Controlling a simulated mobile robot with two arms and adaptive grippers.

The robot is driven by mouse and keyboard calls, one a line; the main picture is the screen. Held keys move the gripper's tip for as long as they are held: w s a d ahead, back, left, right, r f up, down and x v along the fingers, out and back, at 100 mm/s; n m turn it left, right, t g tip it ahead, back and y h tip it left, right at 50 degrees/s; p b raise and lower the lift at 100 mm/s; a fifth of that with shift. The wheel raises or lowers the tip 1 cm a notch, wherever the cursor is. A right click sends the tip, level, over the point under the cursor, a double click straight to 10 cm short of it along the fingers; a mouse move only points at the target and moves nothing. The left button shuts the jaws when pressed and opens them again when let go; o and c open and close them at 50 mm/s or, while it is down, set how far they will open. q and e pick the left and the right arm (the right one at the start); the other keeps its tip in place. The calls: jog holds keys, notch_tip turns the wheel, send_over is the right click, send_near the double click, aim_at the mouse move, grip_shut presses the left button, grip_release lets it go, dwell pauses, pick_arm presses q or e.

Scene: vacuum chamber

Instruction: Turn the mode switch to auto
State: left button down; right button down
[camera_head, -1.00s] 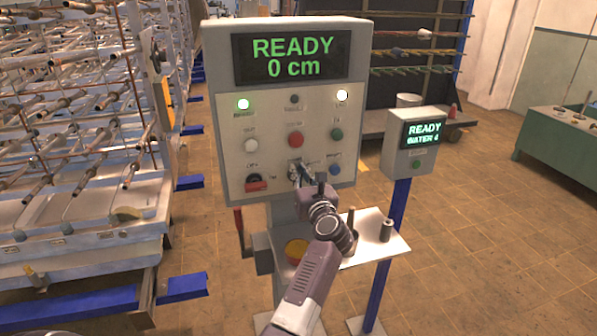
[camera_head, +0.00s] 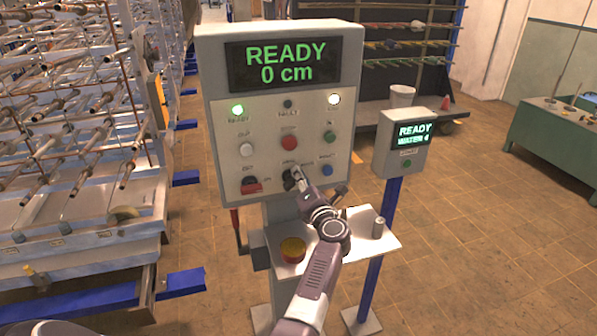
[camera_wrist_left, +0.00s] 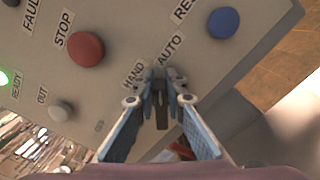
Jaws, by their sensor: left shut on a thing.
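The mode switch (camera_wrist_left: 161,108) is a small dark knob on the grey control panel (camera_head: 216,120). The labels HAND and AUTO stand beside it in the left wrist view, HAND to the left and AUTO to the right. My left gripper (camera_wrist_left: 160,84) is shut on the switch, one finger on each side. In the head view my left gripper (camera_head: 293,178) reaches the lower middle of the panel and partly hides the switch. I cannot tell which label the knob points to. My right gripper is not in view.
A red STOP button (camera_wrist_left: 86,49), a blue button (camera_wrist_left: 223,22) and a white button (camera_wrist_left: 60,111) lie around the switch. The display (camera_head: 282,62) reads READY 0 cm. A smaller READY box (camera_head: 398,163) stands right.

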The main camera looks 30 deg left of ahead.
pick_arm(q)
jog(key=shift+w+d+f+m+p, duration=0.1)
jog(key=shift+f+m+p, duration=0.15)
jog(key=shift+m, duration=0.65)
jog(key=c, duration=2)
grip_release()
jog(key=shift+o, duration=0.2)
